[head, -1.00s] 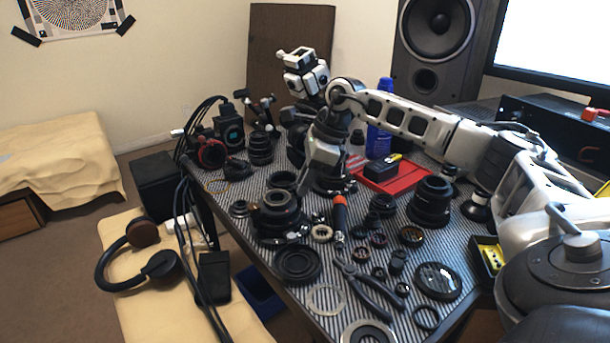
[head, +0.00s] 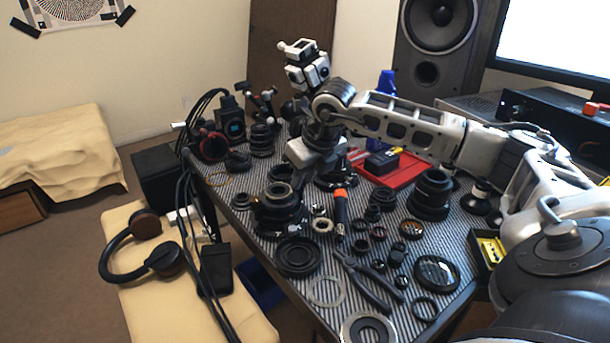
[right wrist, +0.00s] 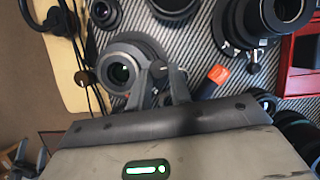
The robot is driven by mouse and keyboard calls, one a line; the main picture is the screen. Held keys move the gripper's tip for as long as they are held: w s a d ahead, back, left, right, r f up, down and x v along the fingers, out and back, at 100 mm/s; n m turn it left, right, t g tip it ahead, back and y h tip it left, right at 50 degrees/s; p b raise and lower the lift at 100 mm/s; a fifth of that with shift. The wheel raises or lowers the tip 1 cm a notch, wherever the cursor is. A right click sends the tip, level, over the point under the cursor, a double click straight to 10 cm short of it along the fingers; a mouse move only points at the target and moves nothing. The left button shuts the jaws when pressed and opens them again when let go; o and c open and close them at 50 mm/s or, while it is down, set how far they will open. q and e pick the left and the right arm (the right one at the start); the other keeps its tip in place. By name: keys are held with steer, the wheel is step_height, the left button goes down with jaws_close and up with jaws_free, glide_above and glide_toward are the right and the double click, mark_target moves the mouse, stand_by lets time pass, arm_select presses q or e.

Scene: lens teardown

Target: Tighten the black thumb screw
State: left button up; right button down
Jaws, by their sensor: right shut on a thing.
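A dark lens (head: 278,205) with a lighter ring on top stands on the striped table. In the right wrist view the same lens (right wrist: 120,74) shows from above with its round opening. My right gripper (head: 296,172) reaches down beside its upper right side. In the right wrist view the fingers of my right gripper (right wrist: 162,80) are close together at the lens's right edge, shut on a small dark piece, the black thumb screw (right wrist: 158,70). The fingers hide much of the screw, and its thread is not visible. My left gripper is not in view.
An orange-handled screwdriver (head: 340,208) lies close to the right of the lens. Pliers (head: 365,283), loose rings and several lens parts crowd the table front. A red tray (head: 405,172) lies behind. The table's left edge is near the lens.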

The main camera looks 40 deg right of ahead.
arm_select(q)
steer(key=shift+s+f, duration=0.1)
arm_select(e)
steer(key=shift+a+m+h, duration=0.15)
steer(key=shift+m+h, duration=0.15)
steer(key=shift+m, duration=0.6)
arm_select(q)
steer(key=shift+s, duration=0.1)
arm_select(e)
steer(key=c, duration=1.3)
jaws_free()
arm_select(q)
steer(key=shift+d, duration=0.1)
arm_select(e)
steer(key=shift+o, duration=0.2)
steer(key=shift+a, duration=0.1)
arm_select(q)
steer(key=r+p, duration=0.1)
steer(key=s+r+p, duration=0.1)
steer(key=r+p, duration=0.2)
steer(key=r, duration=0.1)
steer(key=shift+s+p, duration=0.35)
arm_select(e)
steer(key=v, duration=0.8)
steer(key=shift+d, duration=0.2)
